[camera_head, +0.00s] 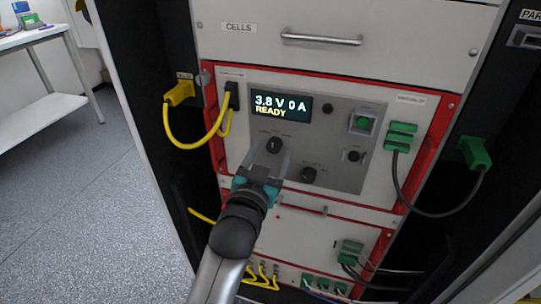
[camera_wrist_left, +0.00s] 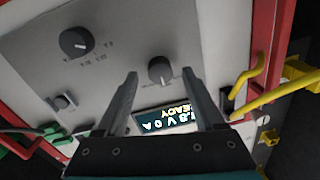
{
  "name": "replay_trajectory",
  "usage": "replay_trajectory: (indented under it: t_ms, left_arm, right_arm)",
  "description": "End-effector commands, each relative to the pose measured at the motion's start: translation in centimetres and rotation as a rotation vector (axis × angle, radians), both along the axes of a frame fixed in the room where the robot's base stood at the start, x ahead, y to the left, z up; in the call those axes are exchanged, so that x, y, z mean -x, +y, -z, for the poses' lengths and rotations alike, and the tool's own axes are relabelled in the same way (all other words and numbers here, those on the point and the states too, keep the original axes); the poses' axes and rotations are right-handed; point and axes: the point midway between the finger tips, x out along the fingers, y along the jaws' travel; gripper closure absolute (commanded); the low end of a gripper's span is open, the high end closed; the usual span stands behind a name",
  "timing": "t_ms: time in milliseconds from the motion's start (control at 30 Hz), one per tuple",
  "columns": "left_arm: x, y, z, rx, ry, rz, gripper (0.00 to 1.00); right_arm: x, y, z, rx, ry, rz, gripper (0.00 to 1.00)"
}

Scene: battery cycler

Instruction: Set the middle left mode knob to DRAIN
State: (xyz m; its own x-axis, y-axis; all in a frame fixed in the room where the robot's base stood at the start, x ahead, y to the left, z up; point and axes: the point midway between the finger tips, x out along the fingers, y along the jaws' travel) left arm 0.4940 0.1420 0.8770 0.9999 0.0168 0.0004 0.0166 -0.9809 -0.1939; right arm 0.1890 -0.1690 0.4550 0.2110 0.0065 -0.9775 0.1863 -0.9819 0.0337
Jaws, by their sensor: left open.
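The middle left mode knob (camera_head: 274,145) is a round black dial on the grey panel, below the lit display (camera_head: 281,105) reading "3.8 V 0 A READY". My left gripper (camera_head: 271,156) is open in front of it, with the fingertips on either side of the knob. In the left wrist view the knob (camera_wrist_left: 161,70) lies between the fingertips (camera_wrist_left: 160,76), with a visible gap at each side; whether they reach around it is unclear. A pale mark on the knob points toward the display. The labels around the knob are too small to read.
A second black knob (camera_head: 308,175) sits lower right. A green button (camera_head: 363,122) and a small dark knob (camera_head: 354,156) are farther right. A yellow cable (camera_head: 190,146) loops at the left and a green connector (camera_head: 400,138) sits at the right. A handled drawer (camera_head: 322,40) is above.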

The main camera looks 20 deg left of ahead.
Motion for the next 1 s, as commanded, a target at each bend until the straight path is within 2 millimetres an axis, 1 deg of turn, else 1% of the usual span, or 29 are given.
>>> replay_trajectory:
  t_ms: [100, 367, 900, 1000]
  left_arm:
    - [-0.34, 0.03, 0.05, 0.000, 0.001, 0.000, 0.30]
    - [-0.37, 0.03, 0.02, 0.000, 0.001, 0.000, 0.30]
    - [-0.35, 0.02, 0.02, 0.000, 0.001, 0.000, 0.91]
    - [-0.35, 0.02, 0.02, 0.000, 0.001, 0.000, 1.00]
  right_arm:
    - [-0.08, 0.08, -0.19, -0.001, 0.000, 0.001, 0.29]
    - [-0.09, 0.09, -0.24, -0.001, 0.000, 0.001, 0.29]
    - [-0.08, 0.08, -0.23, -0.001, 0.000, 0.001, 0.29]
    - [-0.08, 0.09, -0.23, -0.001, 0.000, 0.001, 0.29]
